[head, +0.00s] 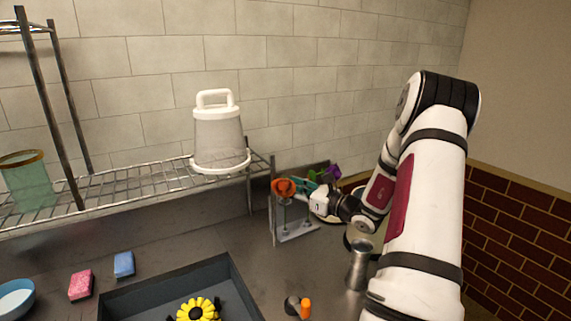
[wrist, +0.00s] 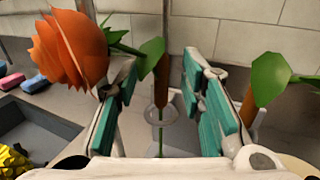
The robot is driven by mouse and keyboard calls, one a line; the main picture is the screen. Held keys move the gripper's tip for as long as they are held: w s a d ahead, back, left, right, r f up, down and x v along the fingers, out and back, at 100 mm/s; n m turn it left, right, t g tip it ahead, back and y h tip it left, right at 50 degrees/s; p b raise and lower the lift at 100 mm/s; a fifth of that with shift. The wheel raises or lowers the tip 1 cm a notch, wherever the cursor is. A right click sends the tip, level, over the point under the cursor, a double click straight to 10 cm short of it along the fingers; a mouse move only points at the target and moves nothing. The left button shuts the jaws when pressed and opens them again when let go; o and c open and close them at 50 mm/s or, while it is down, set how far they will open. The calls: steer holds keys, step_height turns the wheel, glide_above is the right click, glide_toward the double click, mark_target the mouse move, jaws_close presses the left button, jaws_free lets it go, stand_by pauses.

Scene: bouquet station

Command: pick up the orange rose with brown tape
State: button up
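The orange rose (head: 284,187) stands at the stem rack (head: 298,236) by the shelf's right end. In the wrist view its bloom (wrist: 68,52) is at upper left, in front of or beyond the left finger. A stem with brown tape (wrist: 162,82) rises between the two fingers, through a clear ring, with a green leaf beside it; it appears to be the rose's. My gripper (wrist: 168,108) is open, its teal pads on both sides of that stem with gaps showing. In the head view my gripper (head: 312,190) is just right of the bloom, its fingertips partly hidden.
A second taped stem (wrist: 248,104) stands outside the right finger. A purple flower (head: 333,171) is behind my gripper. A metal cylinder (head: 358,266) stands near my arm. A dark tray (head: 228,270) holds a yellow flower (head: 197,310). The wire shelf (head: 120,183) is left.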

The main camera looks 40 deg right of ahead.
steer(key=shift+w+a, duration=0.1)
steer(key=shift+w, duration=1.35)
steer(key=shift+c, duration=0.6)
jaws_close()
steer(key=shift+r, duration=0.1)
